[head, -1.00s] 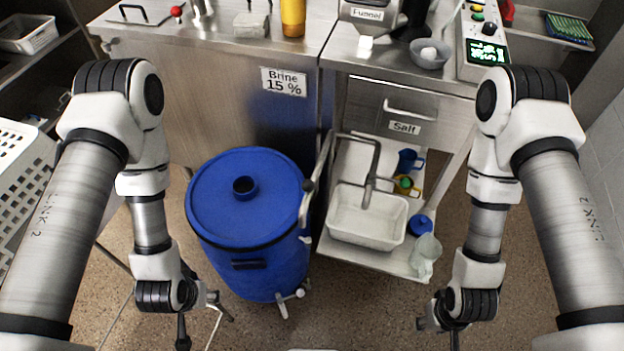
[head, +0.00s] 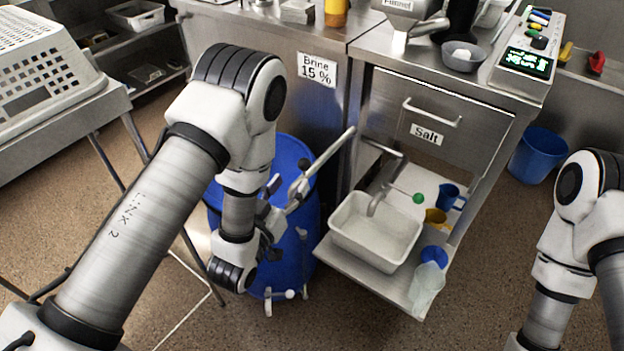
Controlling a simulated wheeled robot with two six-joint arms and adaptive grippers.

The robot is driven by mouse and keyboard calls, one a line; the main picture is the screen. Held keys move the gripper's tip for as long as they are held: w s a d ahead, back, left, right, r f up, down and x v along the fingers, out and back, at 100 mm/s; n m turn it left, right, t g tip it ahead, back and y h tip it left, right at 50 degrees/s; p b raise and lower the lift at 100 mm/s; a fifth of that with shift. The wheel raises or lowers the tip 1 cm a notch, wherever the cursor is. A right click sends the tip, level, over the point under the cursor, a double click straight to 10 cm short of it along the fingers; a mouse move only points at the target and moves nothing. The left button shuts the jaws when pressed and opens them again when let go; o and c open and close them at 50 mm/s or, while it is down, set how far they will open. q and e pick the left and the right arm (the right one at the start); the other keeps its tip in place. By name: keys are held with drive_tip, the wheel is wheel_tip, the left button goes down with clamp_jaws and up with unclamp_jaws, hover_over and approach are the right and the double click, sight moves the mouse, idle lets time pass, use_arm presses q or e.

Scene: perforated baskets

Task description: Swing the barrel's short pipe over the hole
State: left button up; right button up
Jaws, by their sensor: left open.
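The blue barrel (head: 298,258) stands on the floor left of the steel cabinet, largely covered by my left arm. Its lid (head: 293,151) shows only in part, and the hole in it is hidden behind the arm. A grey pipe (head: 330,156) slopes at the barrel's right side, its upper end toward the cabinet and its lower end by my left gripper. My left gripper (head: 284,200) is open beside that lower end; whether it touches the pipe I cannot tell. My right gripper is out of view; only part of that arm shows at the lower right.
A white basin (head: 343,221) with a bent tap, cups and a clear jug (head: 427,285) stand on the low shelf under the Salt drawer (head: 428,133). A white perforated basket (head: 40,75) is at left. A blue bucket (head: 538,157) stands at right. The front floor is clear.

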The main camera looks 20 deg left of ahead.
sight(301, 168)
use_arm(q)
drive_tip(key=shift+w+a+f, duration=0.1)
drive_tip(key=shift+w+a, duration=0.05)
drive_tip(key=shift+w, duration=0.15)
drive_tip(key=w, duration=0.3)
drive_tip(key=w+d, duration=0.1)
drive_tip(key=w, duration=0.3)
drive_tip(key=shift+w+d, duration=0.1)
drive_tip(key=shift+d, duration=0.1)
clamp_jaws()
